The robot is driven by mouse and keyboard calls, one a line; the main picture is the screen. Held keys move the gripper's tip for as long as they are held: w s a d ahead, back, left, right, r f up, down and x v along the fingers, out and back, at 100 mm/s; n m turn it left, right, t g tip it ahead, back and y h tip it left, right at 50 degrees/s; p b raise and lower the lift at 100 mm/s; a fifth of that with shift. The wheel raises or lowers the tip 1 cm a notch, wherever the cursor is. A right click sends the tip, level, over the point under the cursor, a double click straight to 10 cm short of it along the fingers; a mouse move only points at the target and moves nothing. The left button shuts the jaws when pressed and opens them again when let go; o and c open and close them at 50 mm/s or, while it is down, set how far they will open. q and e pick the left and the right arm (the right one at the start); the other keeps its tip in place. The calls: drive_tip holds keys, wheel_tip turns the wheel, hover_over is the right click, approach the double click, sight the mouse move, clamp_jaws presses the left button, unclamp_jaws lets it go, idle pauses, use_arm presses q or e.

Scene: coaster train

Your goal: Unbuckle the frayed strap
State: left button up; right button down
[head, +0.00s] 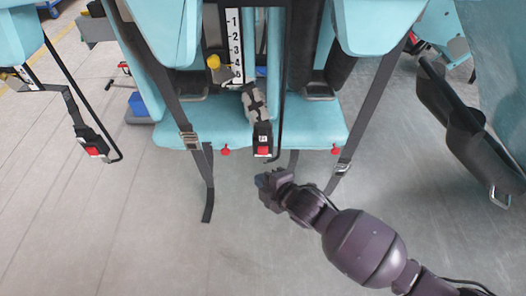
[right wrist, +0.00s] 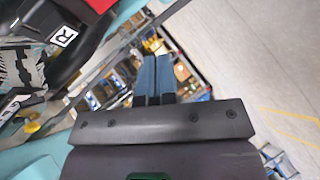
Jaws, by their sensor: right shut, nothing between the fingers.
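The frayed strap (head: 254,102), a worn grey-white webbing, runs down from the seat's middle column in the head view. Its lower end goes into a black buckle (head: 262,132) with a red button (head: 263,151). My right gripper (head: 262,182) is shut and empty, just below the buckle and apart from it. In the right wrist view its blue fingers (right wrist: 155,78) are together. The buckle (right wrist: 62,37), with an R label, and the patchy strap (right wrist: 18,70) show at the upper left there. My left gripper is not in view.
The teal seat (head: 180,136) has dark straps with metal adjusters hanging on both sides. A numbered scale (head: 234,45) and a yellow knob (head: 213,62) are above the buckle. Another red-button buckle (head: 92,146) hangs at left. Grey floor (head: 110,230) below is clear.

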sight(263, 151)
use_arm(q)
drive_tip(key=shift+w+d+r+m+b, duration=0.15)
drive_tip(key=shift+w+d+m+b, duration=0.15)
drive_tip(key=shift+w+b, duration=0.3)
use_arm(e)
drive_tip(key=w, duration=0.5)
drive_tip(key=shift+w, duration=0.4)
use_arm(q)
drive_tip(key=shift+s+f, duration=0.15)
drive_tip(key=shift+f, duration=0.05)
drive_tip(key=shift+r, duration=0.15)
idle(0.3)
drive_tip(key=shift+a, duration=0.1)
use_arm(e)
drive_tip(key=shift+w, duration=0.1)
idle(0.4)
drive_tip(key=shift+w, duration=0.35)
